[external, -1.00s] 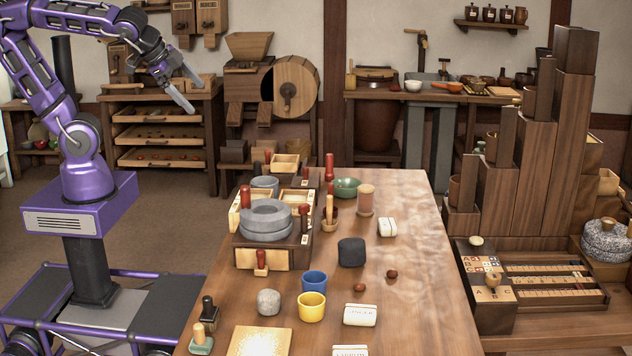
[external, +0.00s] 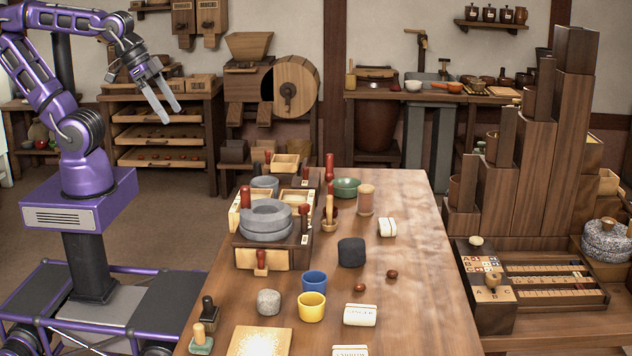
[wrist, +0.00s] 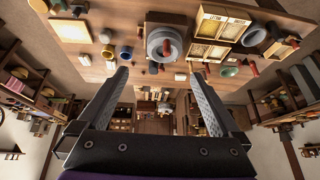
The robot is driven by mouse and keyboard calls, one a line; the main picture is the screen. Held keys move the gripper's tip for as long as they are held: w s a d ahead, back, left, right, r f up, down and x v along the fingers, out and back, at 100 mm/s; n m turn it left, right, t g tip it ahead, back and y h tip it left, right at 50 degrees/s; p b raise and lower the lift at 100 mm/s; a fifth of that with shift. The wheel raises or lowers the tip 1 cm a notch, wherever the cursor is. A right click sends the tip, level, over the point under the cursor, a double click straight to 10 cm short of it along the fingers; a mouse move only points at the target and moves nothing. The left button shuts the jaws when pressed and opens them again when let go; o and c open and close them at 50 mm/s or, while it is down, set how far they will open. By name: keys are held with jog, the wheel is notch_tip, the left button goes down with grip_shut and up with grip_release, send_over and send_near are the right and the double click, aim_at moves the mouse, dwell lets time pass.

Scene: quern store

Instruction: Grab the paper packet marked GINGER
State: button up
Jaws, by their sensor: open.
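A white paper packet (external: 360,315) lies on the long wooden table, near the yellow cup; its small label appears to read GINGER. A second white packet (external: 350,351) is cut off by the bottom edge, its label hard to read. A third white packet (external: 387,227) lies farther back, its label unreadable. My gripper (external: 172,114) is open and empty, in the air left of the table, well away from all the packets. In the wrist view its two fingers (wrist: 159,74) are spread wide; small pale packets (wrist: 110,64) show beyond them, labels unreadable.

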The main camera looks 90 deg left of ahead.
jog(key=w+f+n+y+b, duration=0.2)
jog(key=w+f+y+b, duration=0.2)
jog(key=w+f, duration=0.45)
jog(key=m+t+h+b, duration=0.4)
jog(key=m+t+h, duration=0.25)
jog(key=h, duration=0.25)
send_over(361, 308)
jog(key=s+a, duration=0.5)
jog(key=s, duration=0.9)
notch_tip(361, 308, down, 21)
jog(key=shift+g, duration=0.55)
jog(key=x, duration=1.1)
jog(key=shift+w+d+b, duration=0.1)
jog(key=shift+w+b, duration=0.2)
jog(key=shift+b, duration=0.1)
jog(key=x, duration=0.4)
jog(key=shift+w+a+f+b, duration=0.15)
jog(key=shift+w+a+b, duration=0.05)
jog(key=shift+a+b, duration=0.1)
jog(key=shift+w+d+f, duration=0.2)
jog(key=shift+w+d, duration=0.05)
jog(key=shift+w, duration=0.25)
